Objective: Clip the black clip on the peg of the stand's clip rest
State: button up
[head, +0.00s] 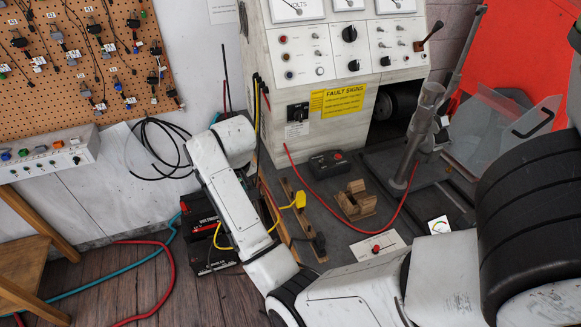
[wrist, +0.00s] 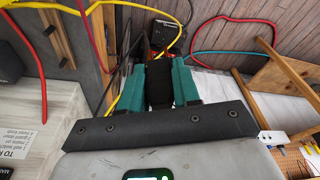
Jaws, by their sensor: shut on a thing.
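My gripper (wrist: 158,80) shows in the wrist view with its teal fingers closed on a dark piece, the black clip (wrist: 158,92). Much of the clip is hidden between the fingers. In the head view my own arm hides the gripper and clip. Narrow wooden strips (head: 301,219) stand on the grey top right of my forearm, and they also show at the upper left of the wrist view (wrist: 51,35), apart from the clip. They may be the clip rest; I cannot make out its peg. A yellow clip (head: 300,199) is at the strips.
A black battery (head: 199,218) stands left of the strips, by my forearm. A red cable (head: 318,191) and a yellow cable (head: 246,245) run nearby. A wooden cradle (head: 356,203) and a black box (head: 331,162) are farther right. The panelled test stand (head: 340,125) rises behind.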

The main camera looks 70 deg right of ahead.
jog(key=s+d+r+m+b, duration=0.1)
jog(key=s+d+m+b, duration=0.3)
jog(key=s+d, duration=0.8)
jog(key=shift+m+g+h, duration=0.3)
jog(key=f+b, duration=0.2)
jog(key=f, duration=0.1)
jog(key=w+d+f+b, duration=0.1)
jog(key=shift+f, duration=0.15)
jog(key=shift+s+a, duration=0.1)
jog(key=shift+f, duration=0.1)
jog(key=shift+f, duration=1.05)
jog(key=o, duration=0.8)
